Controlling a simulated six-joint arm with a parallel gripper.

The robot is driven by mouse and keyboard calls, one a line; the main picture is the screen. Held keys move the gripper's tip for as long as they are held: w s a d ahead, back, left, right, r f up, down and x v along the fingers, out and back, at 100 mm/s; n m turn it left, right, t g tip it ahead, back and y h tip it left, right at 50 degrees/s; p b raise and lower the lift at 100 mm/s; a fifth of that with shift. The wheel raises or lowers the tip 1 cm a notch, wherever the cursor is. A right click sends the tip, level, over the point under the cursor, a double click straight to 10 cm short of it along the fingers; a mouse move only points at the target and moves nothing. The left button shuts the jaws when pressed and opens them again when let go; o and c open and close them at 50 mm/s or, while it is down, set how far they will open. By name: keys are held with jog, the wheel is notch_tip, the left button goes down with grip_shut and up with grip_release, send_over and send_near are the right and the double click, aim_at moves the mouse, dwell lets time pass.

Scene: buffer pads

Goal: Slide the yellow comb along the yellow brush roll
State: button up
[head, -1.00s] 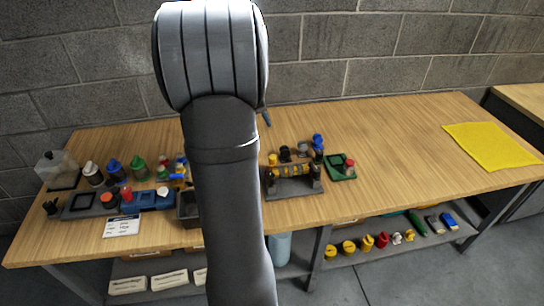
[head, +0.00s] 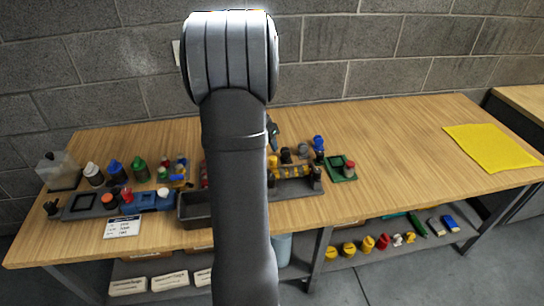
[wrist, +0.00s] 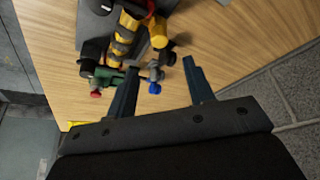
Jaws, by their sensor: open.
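The yellow brush roll (head: 293,171), banded with dark stripes, lies across a dark grey stand; it also shows in the wrist view (wrist: 122,46). A yellow-topped piece (head: 272,161) stands behind the roll's left end and shows larger in the wrist view (wrist: 159,36). It may be the yellow comb; I see no teeth. My gripper (wrist: 160,65) is open and empty. Its fingers point toward the row of pieces behind the roll, with the grey and blue ones seen between the fingertips. In the head view my arm hides most of the gripper.
Black, grey and blue-topped (head: 318,143) pieces stand beside the yellow one. A green tray (head: 341,169) with a red-capped item sits to the right. Bottles, a dark bin (head: 190,211) and a label card (head: 123,227) are left. The bench is clear toward the yellow cloth (head: 492,147).

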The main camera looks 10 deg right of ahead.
jog(key=x, duration=1)
jog(key=shift+r, duration=0.1)
